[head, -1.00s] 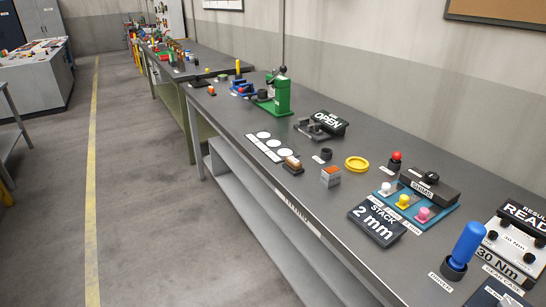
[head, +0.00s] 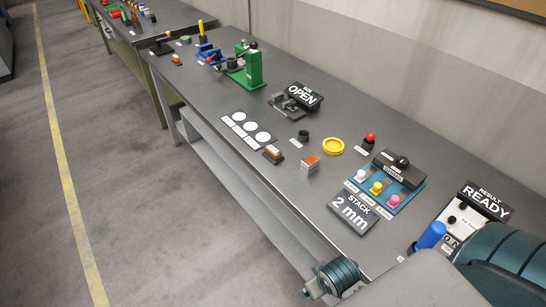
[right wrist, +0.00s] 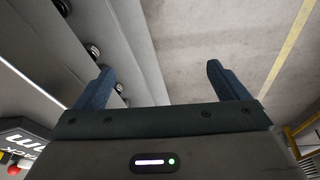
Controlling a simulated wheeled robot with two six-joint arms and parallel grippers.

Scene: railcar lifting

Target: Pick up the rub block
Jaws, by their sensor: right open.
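Two small blocks lie near the front edge of the bench in the head view, and no readable label tells which is the rub block. One is tan-topped on a dark base (head: 273,154); the other is a grey block with an orange top (head: 310,163). Neither is held. My right gripper (right wrist: 160,88) shows in the right wrist view with its two blue fingers wide apart and nothing between them. It is over the floor beside the bench's front side, away from both blocks. My left gripper is not in view.
The grey bench (head: 237,179) also holds a green press (head: 253,68), a yellow ring (head: 333,146), a white-circle card (head: 248,131), a "STACK 2 mm" sign (head: 353,212) and a blue button panel (head: 385,190). My right arm covers the head view's lower right. Floor beside the bench is clear.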

